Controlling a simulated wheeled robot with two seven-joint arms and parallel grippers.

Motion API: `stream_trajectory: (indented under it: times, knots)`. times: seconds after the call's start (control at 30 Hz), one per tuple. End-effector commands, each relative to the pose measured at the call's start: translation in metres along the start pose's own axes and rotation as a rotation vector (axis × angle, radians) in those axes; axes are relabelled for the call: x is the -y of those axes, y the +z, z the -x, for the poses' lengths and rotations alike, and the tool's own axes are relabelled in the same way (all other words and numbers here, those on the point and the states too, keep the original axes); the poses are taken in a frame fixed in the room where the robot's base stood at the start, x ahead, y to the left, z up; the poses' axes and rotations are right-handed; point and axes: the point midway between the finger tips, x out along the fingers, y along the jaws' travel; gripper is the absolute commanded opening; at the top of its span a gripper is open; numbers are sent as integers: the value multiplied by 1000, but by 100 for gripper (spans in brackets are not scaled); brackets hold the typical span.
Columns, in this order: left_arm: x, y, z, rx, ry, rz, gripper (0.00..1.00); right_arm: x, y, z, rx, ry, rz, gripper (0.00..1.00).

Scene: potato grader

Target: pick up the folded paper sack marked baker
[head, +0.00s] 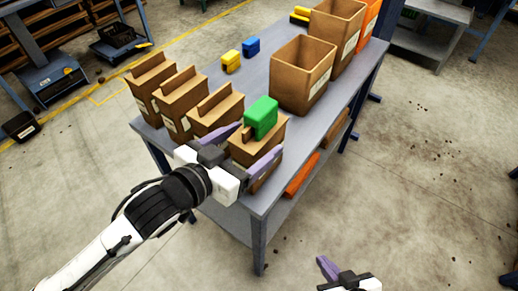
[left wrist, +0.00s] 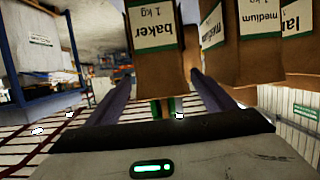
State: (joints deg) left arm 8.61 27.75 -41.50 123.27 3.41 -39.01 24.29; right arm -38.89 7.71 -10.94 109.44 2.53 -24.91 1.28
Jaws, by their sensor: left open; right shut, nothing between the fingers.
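The baker sack (left wrist: 155,45) is a brown folded paper sack with a white and green label reading "baker 1 kg", upside down in the left wrist view. In the head view the sack (head: 268,142) stands at the near end of the grey table. My left gripper (head: 259,140) is open, with one purple finger on each side of the sack; I cannot tell whether they touch it. My right gripper (head: 327,268) is shut and empty at the bottom edge, over the floor, partly cut off.
A green block (head: 262,115) shows at the top of the baker sack. Other folded sacks (head: 215,110) stand in a row to its left. Open brown boxes (head: 302,75), a yellow block (head: 231,60) and a blue block (head: 251,46) are further back on the table (head: 330,108).

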Motion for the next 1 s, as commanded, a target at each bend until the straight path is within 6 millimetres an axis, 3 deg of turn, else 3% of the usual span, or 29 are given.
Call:
stream_trajectory:
  times: [0.2, 0.5, 0.9, 1.0]
  knots:
    - [4, -6, -31, -1, -1, 0, 77, 1, -1, 5, 5, 0, -1, 0]
    - [3, -4, -37, 0, 0, 0, 77, 1, 1, 5, 9, 0, -1, 0]
    - [3, -4, -37, 1, 0, 0, 11, 1, 2, 5, 11, 0, -1, 0]
    - [3, -4, -37, 1, -1, 0, 0, 1, 2, 5, 11, 0, -1, 0]
